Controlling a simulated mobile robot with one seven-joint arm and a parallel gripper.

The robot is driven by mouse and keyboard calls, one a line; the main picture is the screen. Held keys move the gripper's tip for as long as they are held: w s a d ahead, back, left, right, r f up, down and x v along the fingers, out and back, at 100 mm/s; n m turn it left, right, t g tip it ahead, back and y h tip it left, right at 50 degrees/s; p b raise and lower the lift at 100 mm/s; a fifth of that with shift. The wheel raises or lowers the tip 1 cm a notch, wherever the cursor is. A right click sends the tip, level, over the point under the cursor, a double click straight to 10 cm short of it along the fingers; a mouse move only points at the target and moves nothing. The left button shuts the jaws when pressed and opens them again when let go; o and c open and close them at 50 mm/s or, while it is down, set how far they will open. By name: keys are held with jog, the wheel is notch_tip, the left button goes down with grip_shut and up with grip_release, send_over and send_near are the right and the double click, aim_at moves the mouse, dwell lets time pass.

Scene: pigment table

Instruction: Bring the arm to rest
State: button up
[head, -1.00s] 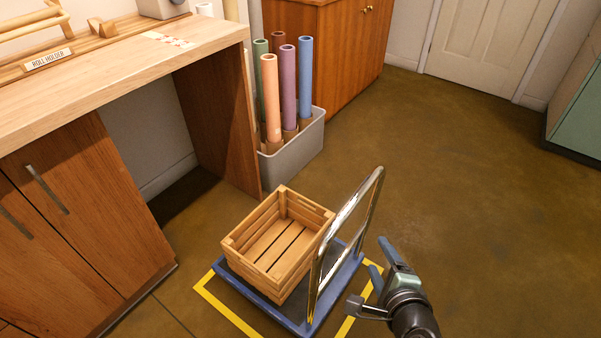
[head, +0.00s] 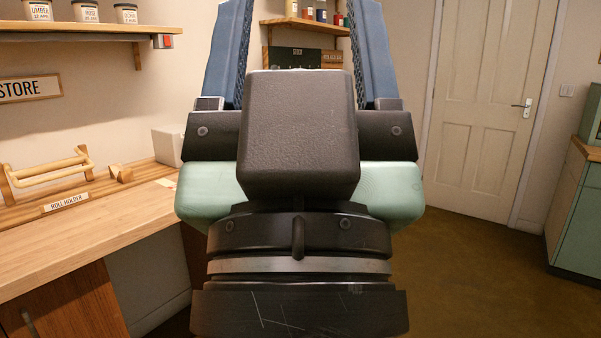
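My gripper (head: 300,45) fills the middle of the head view, raised close in front of the camera and pointing up and away. Its two blue fingers stand wide apart, with nothing between them but the far wall and shelves behind. The fingertips run to the top edge of the picture. My wrist and gripper body hide the centre of the room and the floor below.
A wooden bench (head: 110,237) with a roll holder (head: 48,172) is at the left. A shelf (head: 75,30) with labelled jars hangs above it. A white door (head: 482,110) and a green cabinet (head: 582,215) are at the right. Some floor (head: 480,275) shows clear at the right.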

notch_tip(320, 180, up, 21)
jog(key=p, duration=1.8)
jog(key=shift+p, duration=0.35)
jog(key=shift+w, duration=0.1)
jog(key=shift+c, duration=0.3)
